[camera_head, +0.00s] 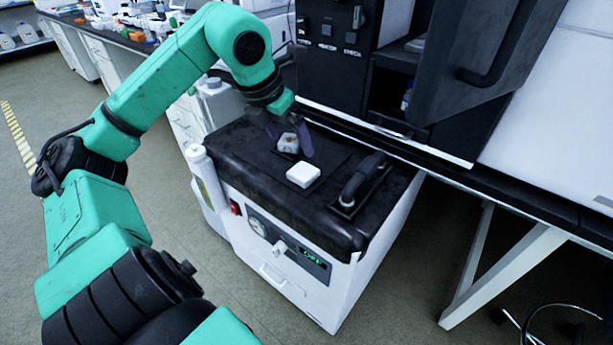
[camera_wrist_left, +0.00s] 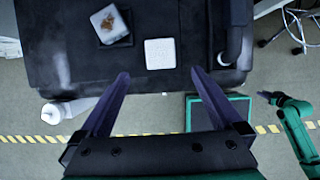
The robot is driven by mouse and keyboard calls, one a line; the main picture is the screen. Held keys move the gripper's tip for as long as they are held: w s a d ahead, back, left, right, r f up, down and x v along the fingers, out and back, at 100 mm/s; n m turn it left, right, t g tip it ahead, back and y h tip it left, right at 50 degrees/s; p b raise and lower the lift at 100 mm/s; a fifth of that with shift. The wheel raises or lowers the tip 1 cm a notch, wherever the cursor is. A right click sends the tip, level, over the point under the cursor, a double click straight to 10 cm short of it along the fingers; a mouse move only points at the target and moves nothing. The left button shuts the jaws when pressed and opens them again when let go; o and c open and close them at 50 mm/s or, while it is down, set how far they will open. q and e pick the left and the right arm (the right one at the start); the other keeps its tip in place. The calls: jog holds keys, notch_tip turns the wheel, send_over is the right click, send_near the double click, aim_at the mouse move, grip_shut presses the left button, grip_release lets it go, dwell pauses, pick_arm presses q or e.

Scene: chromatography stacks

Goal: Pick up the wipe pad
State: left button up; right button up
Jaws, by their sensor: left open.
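A white square pad, which looks like the wipe pad (camera_head: 303,175), lies flat on the black top of the white cart. It also shows in the left wrist view (camera_wrist_left: 160,53), just beyond the fingertips and in line with the gap between them. My left gripper (camera_head: 290,138) is open and empty above the cart top, its purple fingers pointing down; its fingers spread wide in the left wrist view (camera_wrist_left: 160,78). A teal arm, apparently my right, shows at the right of the left wrist view; its dark gripper end (camera_wrist_left: 268,97) is too small to read.
A pale block with a brown stain (camera_head: 288,143) sits on a dark square behind the pad. A black handle (camera_head: 357,180) rises from the cart top (camera_head: 250,165) at the right. A white bottle (camera_head: 203,170) stands at the cart's left side. Dark cabinets (camera_head: 335,50) stand behind.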

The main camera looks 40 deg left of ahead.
aim_at(304, 170)
pick_arm(q)
jog(key=p+x, duration=0.1)
jog(key=x, duration=0.9)
jog(key=shift+w+f, duration=0.1)
jog(key=shift+f, duration=0.3)
jog(key=shift+w+f, duration=0.1)
jog(key=shift+f, duration=0.3)
jog(key=c, duration=1.2)
jog(key=shift+c, duration=0.2)
pick_arm(e)
jog(key=shift+s+d+f, duration=0.2)
jog(key=shift+s+f, duration=0.6)
jog(key=shift+s, duration=0.15)
pick_arm(q)
jog(key=shift+r, duration=0.15)
